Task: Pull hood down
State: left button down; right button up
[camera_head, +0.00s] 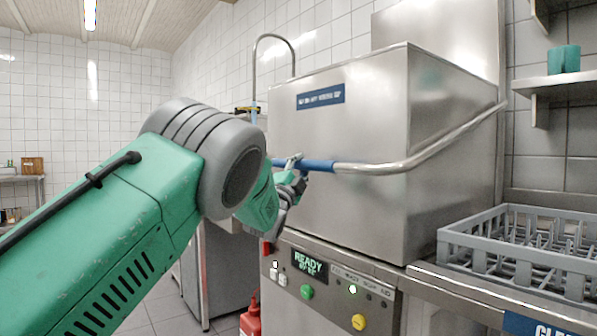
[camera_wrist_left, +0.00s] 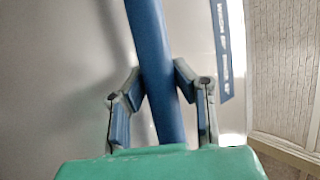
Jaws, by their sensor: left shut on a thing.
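The hood (camera_head: 340,150) is a big stainless steel box on the dishwasher, with a blue label on its front. Its lower edge sits close above the control panel. A bent metal handle bar (camera_head: 430,155) with a blue grip section (camera_head: 318,165) runs across its front. My left gripper (camera_head: 296,170) is at the left part of the bar, on the blue grip. In the left wrist view the blue grip (camera_wrist_left: 152,60) passes between the two fingers (camera_wrist_left: 160,95), which are shut on it. My right gripper is not in view.
The control panel (camera_head: 335,275) below shows READY, with green and yellow buttons. A grey dish rack (camera_head: 470,245) stands on the counter at right. A shelf with a green item (camera_head: 563,59) is above it. A red container (camera_head: 250,318) is on the floor.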

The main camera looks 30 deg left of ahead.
pick_arm(q)
jog(key=shift+w+d+f, duration=0.1)
jog(key=shift+d+f, duration=0.05)
jog(key=shift+f, duration=0.35)
jog(key=shift+w+d+f, duration=0.1)
jog(key=shift+d+f, duration=0.05)
jog(key=shift+f, duration=0.3)
jog(key=c, duration=1.3)
grip_release()
jog(key=shift+r, duration=0.1)
jog(key=shift+a+r, duration=0.15)
jog(key=shift+a, duration=0.05)
jog(key=shift+s, duration=0.1)
jog(key=v, duration=1.1)
jog(key=shift+s, duration=0.35)
